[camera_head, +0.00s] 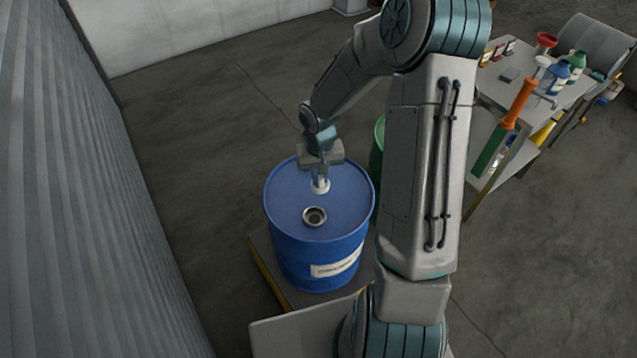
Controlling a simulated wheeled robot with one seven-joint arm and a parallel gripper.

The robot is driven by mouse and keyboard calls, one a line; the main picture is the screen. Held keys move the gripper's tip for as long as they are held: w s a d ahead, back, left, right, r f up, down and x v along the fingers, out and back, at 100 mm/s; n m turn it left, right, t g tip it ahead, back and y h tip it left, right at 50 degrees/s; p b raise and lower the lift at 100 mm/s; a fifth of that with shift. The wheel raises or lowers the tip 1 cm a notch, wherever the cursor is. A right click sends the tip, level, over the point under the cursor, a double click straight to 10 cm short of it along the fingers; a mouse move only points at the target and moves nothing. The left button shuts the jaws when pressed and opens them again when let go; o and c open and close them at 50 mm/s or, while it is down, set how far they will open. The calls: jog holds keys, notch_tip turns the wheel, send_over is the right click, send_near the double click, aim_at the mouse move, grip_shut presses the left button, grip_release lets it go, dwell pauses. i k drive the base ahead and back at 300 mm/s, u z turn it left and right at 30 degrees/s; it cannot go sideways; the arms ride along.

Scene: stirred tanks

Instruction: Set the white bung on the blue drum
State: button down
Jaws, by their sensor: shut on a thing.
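The blue drum (319,245) stands upright on a low pallet, with a white label on its front side. On its lid is a round opening with a metal rim (314,216), dark inside, toward the near side. My gripper (320,181) points down over the far half of the lid and is shut on the white bung (320,187). The bung is just behind the opening in the picture, apart from it. I cannot tell whether the bung touches the lid or hangs slightly above it.
A green drum (377,160) stands behind the blue one, partly hidden by my arm. A table (497,97) at the right holds bottles, a red funnel (545,40) and an orange-handled tool (519,103). A corrugated wall (75,200) runs along the left. The floor behind the drum is clear.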

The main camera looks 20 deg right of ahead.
aim_at(285, 190)
jog(key=k, duration=0.5)
jog(key=z, duration=2.1)
jog(key=i, duration=0.65)
jog(key=u, duration=2.75)
jog(key=i, duration=0.5)
jog(key=z, duration=0.05)
